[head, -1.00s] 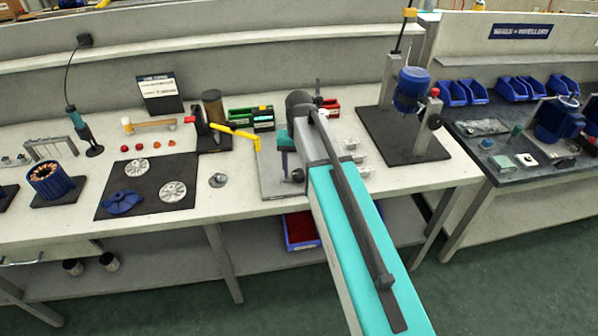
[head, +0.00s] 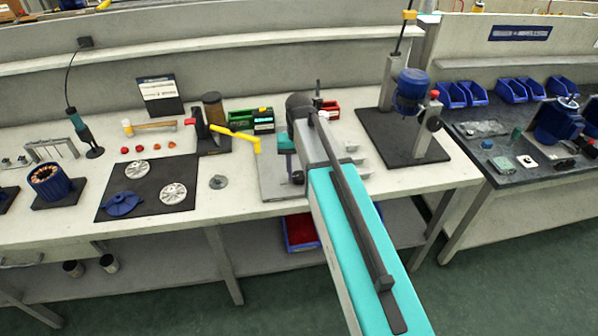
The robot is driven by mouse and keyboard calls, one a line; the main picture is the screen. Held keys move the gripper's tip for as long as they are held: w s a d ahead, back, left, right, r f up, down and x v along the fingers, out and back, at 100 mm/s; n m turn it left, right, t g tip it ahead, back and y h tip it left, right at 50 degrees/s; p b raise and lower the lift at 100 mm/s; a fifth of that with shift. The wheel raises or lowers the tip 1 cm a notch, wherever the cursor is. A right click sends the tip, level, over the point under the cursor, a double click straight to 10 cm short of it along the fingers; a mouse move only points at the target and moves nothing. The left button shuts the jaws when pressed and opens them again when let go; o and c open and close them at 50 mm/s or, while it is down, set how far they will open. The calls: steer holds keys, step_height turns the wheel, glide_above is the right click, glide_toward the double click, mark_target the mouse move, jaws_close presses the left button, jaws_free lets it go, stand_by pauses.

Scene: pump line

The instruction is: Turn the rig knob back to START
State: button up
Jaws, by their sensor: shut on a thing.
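The stand with a blue motor (head: 410,88) on a dark base plate (head: 376,137) is at the right end of the pale bench. It carries a red button (head: 435,94) and a dark round knob (head: 434,123) on its right post. I cannot tell whether this is the rig knob, and no START mark is readable. My arm reaches over the bench and ends above a grey plate (head: 270,180) left of the stand. My gripper is not visible; my arm covers the area below its end. A teal part (head: 285,142) shows beside my arm's end.
A press with a yellow handle (head: 237,133) stands left of my arm. A dark mat (head: 148,207) with metal parts lies farther left. Green bins (head: 240,118) and a red bin (head: 330,108) stand behind. Blue bins (head: 463,93) line the right bench. A nut-like part (head: 218,182) lies near the mat.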

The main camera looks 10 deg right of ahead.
steer(key=n+p, duration=0.1)
steer(key=n, duration=0.3)
steer(key=shift+n, duration=0.4)
steer(key=n, duration=0.4)
steer(key=shift+p, duration=0.3)
steer(key=n, duration=0.4)
steer(key=shift+w+n, duration=0.1)
steer(key=shift+n, duration=0.2)
steer(key=n, duration=0.4)
steer(key=shift+p, duration=0.4)
steer(key=n, duration=0.4)
steer(key=shift+n, duration=0.3)
steer(key=n, duration=0.8)
steer(key=shift+n+p, duration=0.3)
steer(key=shift+n, duration=2.1)
